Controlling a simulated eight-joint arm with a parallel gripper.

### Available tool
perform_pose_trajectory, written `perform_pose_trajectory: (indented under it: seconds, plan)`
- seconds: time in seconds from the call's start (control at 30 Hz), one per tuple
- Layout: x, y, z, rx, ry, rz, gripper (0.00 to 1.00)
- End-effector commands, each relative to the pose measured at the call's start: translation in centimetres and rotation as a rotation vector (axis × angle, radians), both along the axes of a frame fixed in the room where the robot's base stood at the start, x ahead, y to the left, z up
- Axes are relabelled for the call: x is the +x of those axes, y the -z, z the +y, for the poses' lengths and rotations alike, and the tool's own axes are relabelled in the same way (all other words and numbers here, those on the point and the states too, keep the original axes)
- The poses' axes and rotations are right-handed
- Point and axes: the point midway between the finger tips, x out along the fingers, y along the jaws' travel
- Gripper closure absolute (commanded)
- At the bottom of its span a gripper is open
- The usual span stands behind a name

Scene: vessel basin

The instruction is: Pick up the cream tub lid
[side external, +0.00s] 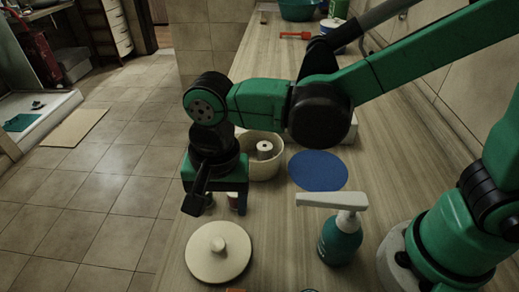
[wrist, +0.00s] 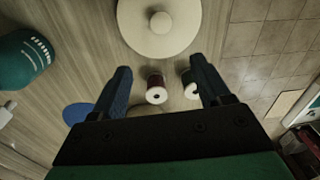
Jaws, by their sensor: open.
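The cream tub lid (side external: 218,264) is a round disc with a knob on top. It lies flat, knob up, on the counter near its left edge in the side view. In the wrist view the lid (wrist: 137,27) is at the top centre, beyond the fingertips. My gripper (side external: 217,207) is open and points down, above and behind the lid in the side view. In the wrist view the gripper (wrist: 161,68) has nothing between its fingertips; the lid is apart from them. The cream tub (side external: 264,171) stands open behind the gripper with a pale spool-like piece inside, partly hidden by my arm.
A teal pump bottle (side external: 340,243) stands right of the lid. A blue disc (side external: 317,171) lies flat right of the tub. The counter (side external: 270,262) between lid and bottle is clear.

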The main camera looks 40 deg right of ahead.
Motion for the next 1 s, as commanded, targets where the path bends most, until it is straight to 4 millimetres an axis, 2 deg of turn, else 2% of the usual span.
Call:
perform_pose_trajectory:
  seconds: [0.03, 0.2, 0.63, 1.0]
  plan:
    - [-0.4, 0.6, 1.0, -0.013, 0.023, 0.02, 0.3]
    - [-1.1, 1.6, 2.2, -0.037, 0.084, 0.053, 0.3]
    - [-1.0, 6.3, 2.2, -0.036, 0.089, 0.053, 0.3]
    - [-1.1, 7.0, 2.2, -0.036, 0.089, 0.053, 0.3]
